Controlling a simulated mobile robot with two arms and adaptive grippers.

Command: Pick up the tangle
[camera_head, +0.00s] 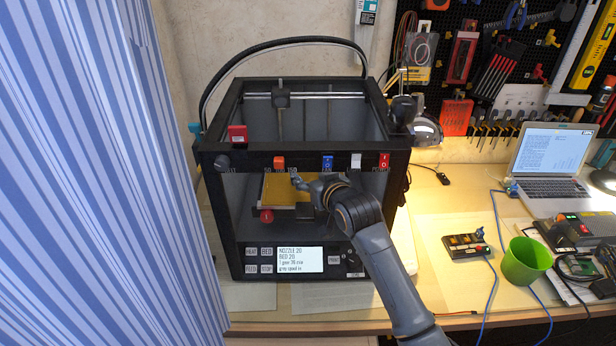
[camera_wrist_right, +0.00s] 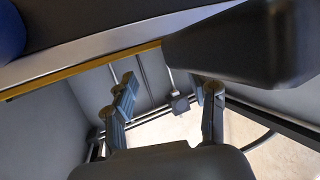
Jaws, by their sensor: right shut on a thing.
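My right gripper (camera_head: 298,182) reaches through the open front of the black 3D printer (camera_head: 222,205), over the yellow-orange print bed (camera_head: 277,188). In the right wrist view its fingers (camera_wrist_right: 165,88) stand apart beside the bed's edge (camera_wrist_right: 82,70). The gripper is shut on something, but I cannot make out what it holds. No tangle can be clearly told in either view; the gripper and arm cover part of the bed. A dark block (camera_wrist_right: 240,45) fills the upper right of the wrist view, close to the right finger. My left gripper is not in view.
The printer's frame and front crossbar surround the gripper closely. A striped blue curtain (camera_head: 95,180) covers the left. A green cup (camera_head: 526,262), laptop (camera_head: 550,155) and small electronics stand on the bench to the right.

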